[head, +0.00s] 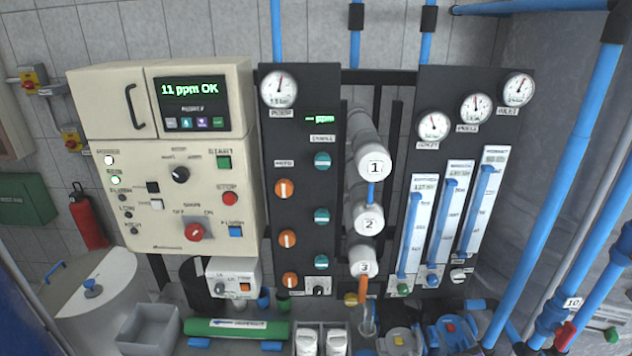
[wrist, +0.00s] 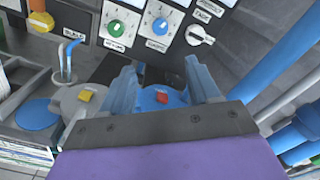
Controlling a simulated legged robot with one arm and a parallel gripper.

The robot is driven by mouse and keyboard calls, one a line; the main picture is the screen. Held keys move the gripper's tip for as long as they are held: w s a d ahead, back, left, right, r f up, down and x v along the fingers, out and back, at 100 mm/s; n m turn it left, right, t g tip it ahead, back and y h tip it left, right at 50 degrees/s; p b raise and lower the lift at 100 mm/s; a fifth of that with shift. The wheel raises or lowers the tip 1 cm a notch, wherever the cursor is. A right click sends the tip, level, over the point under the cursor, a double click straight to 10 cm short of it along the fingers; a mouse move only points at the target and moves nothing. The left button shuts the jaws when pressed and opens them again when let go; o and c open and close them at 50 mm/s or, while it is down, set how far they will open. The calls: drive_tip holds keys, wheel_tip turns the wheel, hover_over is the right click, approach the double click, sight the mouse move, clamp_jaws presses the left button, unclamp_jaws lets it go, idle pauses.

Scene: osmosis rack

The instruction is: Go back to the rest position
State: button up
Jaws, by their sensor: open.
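My gripper (wrist: 168,85) shows in the wrist view as two blue-grey fingers standing apart on a dark plate with a purple body. The jaws are open and nothing is held between them. Behind the fingers is a blue round housing with a red button (wrist: 162,98). A grey housing with a yellow button (wrist: 85,96) is to its left. My gripper does not show in the head view. The osmosis rack (head: 322,180) stands upright in the head view, with gauges, knobs and numbered white cylinders.
A beige control box (head: 205,165) reads "11 ppm OK". Blue pipes (head: 575,170) run down the right side. A red extinguisher (head: 88,218) hangs behind.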

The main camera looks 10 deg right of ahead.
drive_tip(key=w+a+f+n+g+y, duration=0.2)
drive_tip(key=w+a+n+g+y, duration=0.3)
drive_tip(key=n, duration=0.4)
drive_tip(key=s+a+r+n+g+h, duration=0.1)
drive_tip(key=s+a+r+n+g, duration=0.25)
drive_tip(key=a+n+g, duration=0.45)
drive_tip(key=s+a+r+n+g, duration=0.2)
drive_tip(key=s+a+r+n, duration=0.3)
drive_tip(key=s, duration=0.4)
drive_tip(key=s+a+r+n+g, duration=0.2)
drive_tip(key=s+a+r+n, duration=0.3)
drive_tip(key=s+a, duration=0.3)
drive_tip(key=s+a+r+n+g, duration=0.2)
drive_tip(key=s+a+r+n, duration=0.2)
drive_tip(key=s, duration=0.6)
wheel_tip(320, 180, up, 3)
drive_tip(key=a, duration=0.2)
drive_tip(key=shift+s+a+n, duration=0.15)
drive_tip(key=shift+a+n, duration=0.25)
